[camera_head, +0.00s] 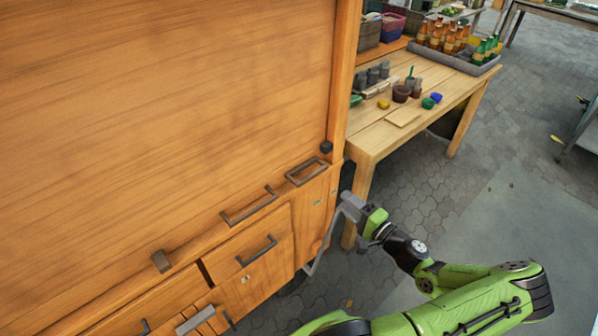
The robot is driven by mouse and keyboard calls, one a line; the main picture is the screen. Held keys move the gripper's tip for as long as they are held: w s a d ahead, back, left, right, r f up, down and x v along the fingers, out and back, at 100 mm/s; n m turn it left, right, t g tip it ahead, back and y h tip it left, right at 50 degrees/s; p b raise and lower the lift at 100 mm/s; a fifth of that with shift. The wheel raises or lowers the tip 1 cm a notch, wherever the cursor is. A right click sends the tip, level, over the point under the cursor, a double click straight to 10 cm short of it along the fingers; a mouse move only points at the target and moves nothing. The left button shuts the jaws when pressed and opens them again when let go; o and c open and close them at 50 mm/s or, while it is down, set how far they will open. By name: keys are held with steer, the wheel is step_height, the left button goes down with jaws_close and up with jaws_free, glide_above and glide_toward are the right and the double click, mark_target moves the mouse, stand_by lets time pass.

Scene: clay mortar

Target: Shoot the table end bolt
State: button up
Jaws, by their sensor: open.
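My gripper (349,206) is at the right end of the wooden cabinet (316,216), close beside its lower corner. Its jaws are open, but the fingertips are small and partly lost against the cabinet edge. A grey bar (318,252) slants down from beside the gripper along the cabinet end; I cannot tell whether it touches the gripper. I cannot make out the table end bolt for certain; the cabinet's end face is turned away from view. Two dark blocks sit on the cabinet, one at the upright post (326,147) and one on the lower left ledge (161,261).
The cabinet front has several dark handles, one on a drawer (256,250). A wooden table (430,98) stands behind the gripper, holding pots, a tray of bottles (455,55) and crates. Paved floor (500,150) to the right is mostly clear.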

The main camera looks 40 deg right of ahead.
mark_target(314, 177)
steer(key=w, duration=1)
steer(key=w+b, duration=0.1)
steer(key=w, duration=0.4)
steer(key=shift+a, duration=0.25)
steer(key=shift+c, duration=0.3)
jaws_close()
